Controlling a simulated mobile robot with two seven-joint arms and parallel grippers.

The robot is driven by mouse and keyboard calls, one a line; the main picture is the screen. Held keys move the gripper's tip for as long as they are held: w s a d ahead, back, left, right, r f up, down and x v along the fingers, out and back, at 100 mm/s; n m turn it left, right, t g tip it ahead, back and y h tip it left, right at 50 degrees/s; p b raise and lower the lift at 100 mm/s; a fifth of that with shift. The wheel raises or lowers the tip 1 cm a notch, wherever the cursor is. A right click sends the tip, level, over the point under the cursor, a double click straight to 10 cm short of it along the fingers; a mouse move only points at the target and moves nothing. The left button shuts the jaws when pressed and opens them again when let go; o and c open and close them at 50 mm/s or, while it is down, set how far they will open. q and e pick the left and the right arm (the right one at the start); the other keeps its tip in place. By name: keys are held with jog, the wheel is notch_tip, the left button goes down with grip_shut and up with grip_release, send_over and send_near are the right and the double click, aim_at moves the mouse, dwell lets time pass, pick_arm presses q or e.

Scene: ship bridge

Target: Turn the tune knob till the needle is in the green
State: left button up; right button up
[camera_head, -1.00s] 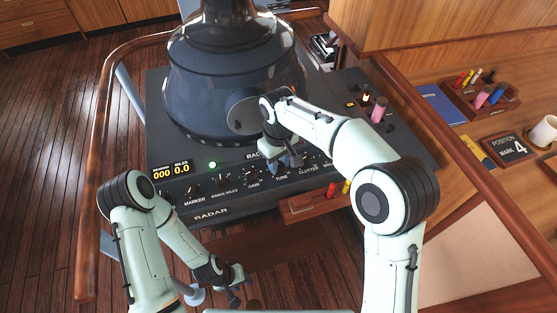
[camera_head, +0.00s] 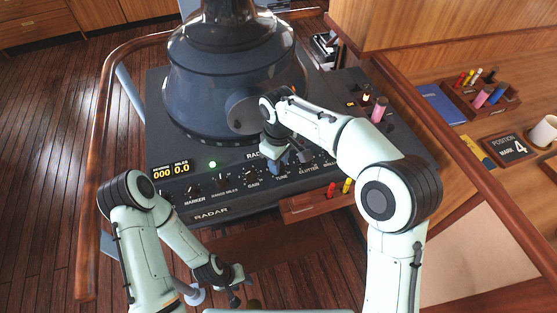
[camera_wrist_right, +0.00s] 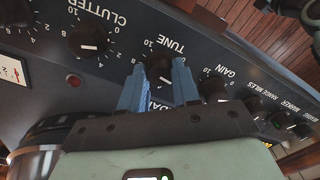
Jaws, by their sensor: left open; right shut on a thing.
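The black tune knob (camera_wrist_right: 158,68) is on the radar panel, above its TUNE label in the head view. My right gripper (camera_wrist_right: 157,84) is shut on it, with one blue finger on each side. In the head view the right gripper (camera_head: 285,155) comes down over the panel and hides the knob. A white-faced meter (camera_wrist_right: 12,70) is cut off at the left edge of the right wrist view. Its needle and any green zone cannot be made out. My left gripper (camera_head: 236,284) is open and empty, low in front of the console.
The clutter knob (camera_wrist_right: 88,42) and gain knob (camera_wrist_right: 213,88) flank the tune knob. A red lamp (camera_wrist_right: 73,80) is nearby. The large radar hood (camera_head: 225,85) rises behind the panel.

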jog(key=o, duration=1.1)
jog(key=shift+c, duration=0.2)
notch_tip(320, 180, up, 13)
jog(key=shift+r, duration=0.15)
